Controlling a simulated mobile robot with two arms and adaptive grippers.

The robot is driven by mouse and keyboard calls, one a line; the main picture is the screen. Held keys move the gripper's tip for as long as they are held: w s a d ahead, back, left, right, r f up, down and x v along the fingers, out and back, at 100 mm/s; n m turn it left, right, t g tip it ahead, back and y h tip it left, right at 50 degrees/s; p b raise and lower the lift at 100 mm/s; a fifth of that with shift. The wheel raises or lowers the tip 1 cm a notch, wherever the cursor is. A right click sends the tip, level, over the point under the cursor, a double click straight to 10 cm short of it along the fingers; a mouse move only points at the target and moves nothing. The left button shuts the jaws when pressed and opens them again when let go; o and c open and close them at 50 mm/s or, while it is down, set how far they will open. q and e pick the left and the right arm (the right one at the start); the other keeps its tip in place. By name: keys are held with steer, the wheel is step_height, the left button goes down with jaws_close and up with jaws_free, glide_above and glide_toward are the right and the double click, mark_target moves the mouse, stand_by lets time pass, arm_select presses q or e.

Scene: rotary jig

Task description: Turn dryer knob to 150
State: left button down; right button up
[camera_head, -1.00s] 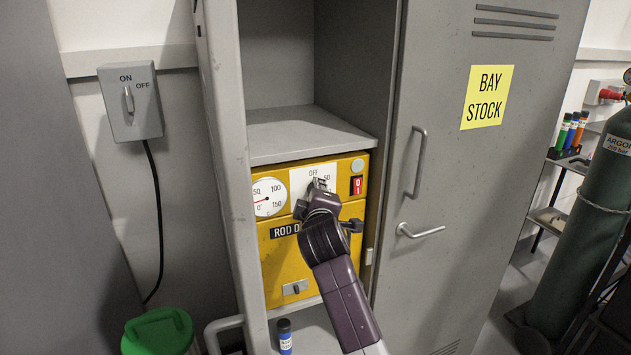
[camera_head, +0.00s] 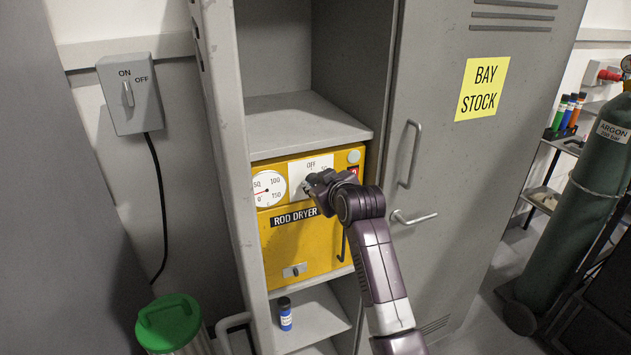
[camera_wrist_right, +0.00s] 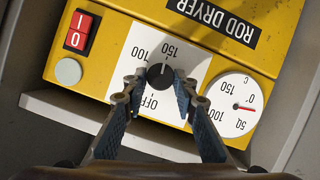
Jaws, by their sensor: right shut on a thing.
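The yellow rod dryer (camera_head: 325,248) sits in the open locker bay. Its black knob (camera_wrist_right: 160,75) is on a white dial plate (camera_wrist_right: 135,55) marked OFF, 100 and 150, upside down in the wrist view. The knob's white mark points toward the 150 print. My right gripper (camera_wrist_right: 160,80) is shut on the knob, one finger on each side. In the head view the right gripper (camera_head: 314,183) hides the knob and part of the dial. My left gripper is not in view.
The dryer has a round gauge (camera_head: 269,188) with its needle near 0, a red rocker switch (camera_wrist_right: 82,30) and a pale lamp (camera_wrist_right: 68,71). The locker door (camera_head: 450,170) stands to the right.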

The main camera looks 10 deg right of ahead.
steer(key=shift+d+f+m+y, duration=0.1)
steer(key=shift+m+y, duration=0.2)
steer(key=shift+m, duration=0.2)
stand_by(0.3)
steer(key=o, duration=1.2)
steer(key=shift+c, duration=0.2)
steer(key=v, duration=1.2)
steer(key=shift+w, duration=0.1)
